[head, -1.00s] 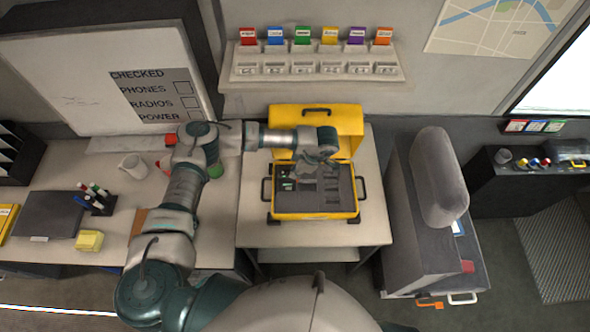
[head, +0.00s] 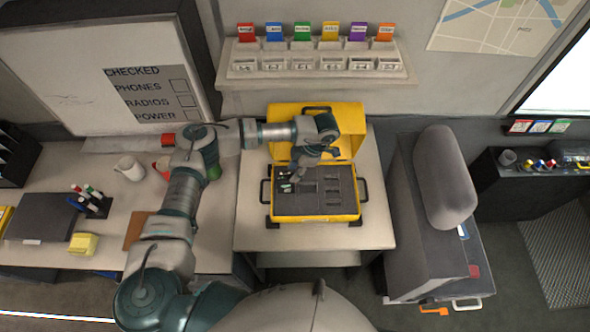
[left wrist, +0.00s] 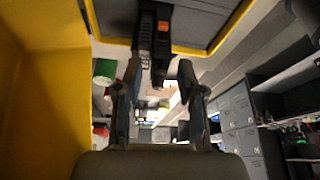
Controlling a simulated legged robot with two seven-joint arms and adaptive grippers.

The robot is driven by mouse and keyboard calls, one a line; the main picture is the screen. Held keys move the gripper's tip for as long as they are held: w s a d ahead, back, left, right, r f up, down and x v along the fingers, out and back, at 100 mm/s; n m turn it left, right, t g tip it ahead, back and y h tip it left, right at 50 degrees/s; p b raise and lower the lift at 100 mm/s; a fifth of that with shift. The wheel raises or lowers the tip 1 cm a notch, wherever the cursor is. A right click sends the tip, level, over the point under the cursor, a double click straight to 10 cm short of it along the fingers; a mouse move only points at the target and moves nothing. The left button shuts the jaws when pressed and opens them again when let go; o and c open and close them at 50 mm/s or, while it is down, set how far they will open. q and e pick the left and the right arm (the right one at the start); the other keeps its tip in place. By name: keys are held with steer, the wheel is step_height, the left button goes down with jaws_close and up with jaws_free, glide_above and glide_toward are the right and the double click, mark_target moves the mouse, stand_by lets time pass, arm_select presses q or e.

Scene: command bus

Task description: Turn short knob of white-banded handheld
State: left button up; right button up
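An open yellow case (head: 318,217) with dark grey foam stands on the table. Small dark handhelds (head: 285,187) sit in the left part of its foam, partly hidden by my left gripper (head: 297,171); a pale patch shows there, but I cannot tell which handheld has the white band. In the left wrist view, my left gripper (left wrist: 158,70) has its two fingers apart. A black handheld with an orange mark (left wrist: 163,40) reaches down from the foam between the fingertips, with no clear contact. The short knob is too small and dark to make out. My right gripper is not in view.
The raised yellow lid (head: 345,118) stands behind my left gripper, close to my forearm. A white mug (head: 130,168) and a pen holder (head: 97,207) are on the left desk. A grey seat (head: 447,180) is right of the table.

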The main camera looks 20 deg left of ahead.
arm_select(q)
steer(key=v, duration=1.2)
